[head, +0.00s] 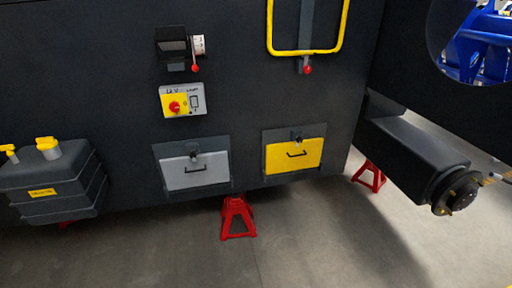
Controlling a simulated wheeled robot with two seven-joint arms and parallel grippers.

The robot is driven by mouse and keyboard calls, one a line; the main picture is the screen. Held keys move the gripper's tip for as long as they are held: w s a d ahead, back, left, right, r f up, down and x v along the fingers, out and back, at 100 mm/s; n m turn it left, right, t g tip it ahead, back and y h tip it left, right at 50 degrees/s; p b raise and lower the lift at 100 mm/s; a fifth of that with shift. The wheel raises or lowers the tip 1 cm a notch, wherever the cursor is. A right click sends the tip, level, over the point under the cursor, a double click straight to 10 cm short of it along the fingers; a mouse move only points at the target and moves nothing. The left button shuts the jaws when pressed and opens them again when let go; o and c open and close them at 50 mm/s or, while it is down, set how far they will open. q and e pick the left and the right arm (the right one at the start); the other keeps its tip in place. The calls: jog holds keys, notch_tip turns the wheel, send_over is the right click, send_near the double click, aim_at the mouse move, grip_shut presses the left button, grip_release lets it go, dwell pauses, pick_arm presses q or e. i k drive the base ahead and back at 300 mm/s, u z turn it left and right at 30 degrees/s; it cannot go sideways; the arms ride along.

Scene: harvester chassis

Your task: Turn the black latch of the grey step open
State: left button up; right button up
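The grey step (182,179) is a light grey panel set in a dark frame low on the black chassis wall in the head view. It looks folded up flat against the wall. A small latch (194,155) sits at its top middle; its exact turn is too small to tell. Neither of my grippers is in view.
A yellow step (309,158) of the same form is to the right. Above the grey step is a yellow and grey switch box (190,103). A black tank (50,185) is at left, a red stand (237,218) below, an axle (420,155) at right. The front floor is clear.

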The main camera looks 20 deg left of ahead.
aim_at(193, 155)
jog(key=z, duration=0.65)
jog(key=i, duration=1.55)
jog(key=u, duration=1.05)
jog(key=i, duration=0.55)
jog(key=u, duration=0.6)
